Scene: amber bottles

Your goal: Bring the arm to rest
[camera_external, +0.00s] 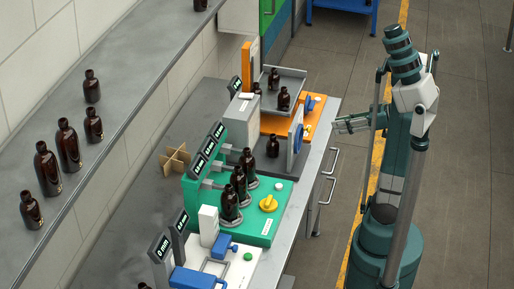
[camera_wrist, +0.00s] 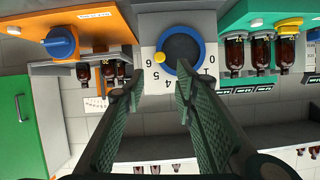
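My gripper (camera_external: 340,124) is at the right side of the bench, in front of the machine with the blue dial (camera_external: 297,137), and clear of the bench edge. In the wrist view, the two green fingers of my gripper (camera_wrist: 156,92) are apart with nothing between them. The blue dial with a yellow mark and numbers (camera_wrist: 180,54) shows beyond the fingertips, which look apart from it. My arm stands upright on the floor to the right of the bench.
Three amber bottles (camera_external: 239,188) stand on the green machine (camera_external: 262,229). One amber bottle (camera_external: 273,146) stands near the dial machine, and others sit in a metal tray (camera_external: 291,78) behind. Several bottles line the wall ledge (camera_external: 110,100). The floor (camera_external: 462,150) right of my arm is clear.

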